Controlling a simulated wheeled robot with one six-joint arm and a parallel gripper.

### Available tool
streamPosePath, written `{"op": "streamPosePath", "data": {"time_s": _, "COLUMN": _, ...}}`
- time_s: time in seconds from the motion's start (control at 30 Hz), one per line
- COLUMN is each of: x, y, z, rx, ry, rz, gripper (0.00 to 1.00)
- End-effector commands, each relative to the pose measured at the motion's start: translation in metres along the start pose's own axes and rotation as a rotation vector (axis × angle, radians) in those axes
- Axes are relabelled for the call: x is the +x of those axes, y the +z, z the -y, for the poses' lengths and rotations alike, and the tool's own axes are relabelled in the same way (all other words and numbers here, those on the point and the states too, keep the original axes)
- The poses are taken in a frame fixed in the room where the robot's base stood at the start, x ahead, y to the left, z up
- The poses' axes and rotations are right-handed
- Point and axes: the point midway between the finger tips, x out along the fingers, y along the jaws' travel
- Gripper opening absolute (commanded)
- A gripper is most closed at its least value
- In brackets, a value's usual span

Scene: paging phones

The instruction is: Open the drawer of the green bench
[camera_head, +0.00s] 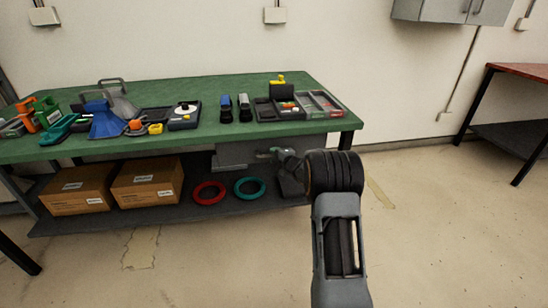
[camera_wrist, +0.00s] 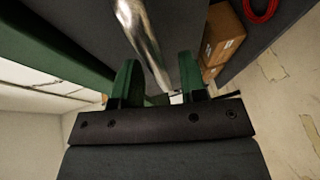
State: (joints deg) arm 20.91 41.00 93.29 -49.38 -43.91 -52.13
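The green bench (camera_head: 225,134) stands against the wall in the head view. Its grey drawer (camera_head: 238,154) sits under the tabletop, right of centre; its right part is hidden behind my arm. My gripper (camera_head: 268,154) is at the drawer's front, small and partly hidden by my wrist. In the wrist view, a shiny metal bar handle (camera_wrist: 143,40) runs down between the two green fingers of my gripper (camera_wrist: 158,80). The fingers are apart, with a visible gap on each side of the bar. The handle is not clearly visible in the head view.
Cardboard boxes (camera_head: 147,184), a red ring (camera_head: 208,193) and a teal ring (camera_head: 250,188) lie on the bench's lower shelf (camera_head: 150,215). Tools and trays crowd the tabletop. A red-topped table (camera_head: 525,69) stands at the right. The floor in front is clear.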

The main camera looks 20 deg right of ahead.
Motion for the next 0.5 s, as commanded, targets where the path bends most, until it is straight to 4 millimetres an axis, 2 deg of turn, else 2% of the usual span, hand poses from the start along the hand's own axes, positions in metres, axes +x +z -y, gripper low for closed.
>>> {"op": "streamPosePath", "data": {"time_s": 0.2, "x": 0.0094, "y": 0.0, "z": 0.0003, "rx": 0.0, "ry": 0.0, "rz": 0.0, "gripper": 0.39}}
{"op": "streamPosePath", "data": {"time_s": 0.47, "x": 0.0099, "y": -0.0001, "z": 0.0001, "rx": 0.0, "ry": -0.001, "rz": 0.001, "gripper": 0.39}}
{"op": "streamPosePath", "data": {"time_s": 0.5, "x": 0.0099, "y": -0.0001, "z": 0.0001, "rx": 0.0, "ry": 0.0, "rz": 0.0, "gripper": 0.36}}
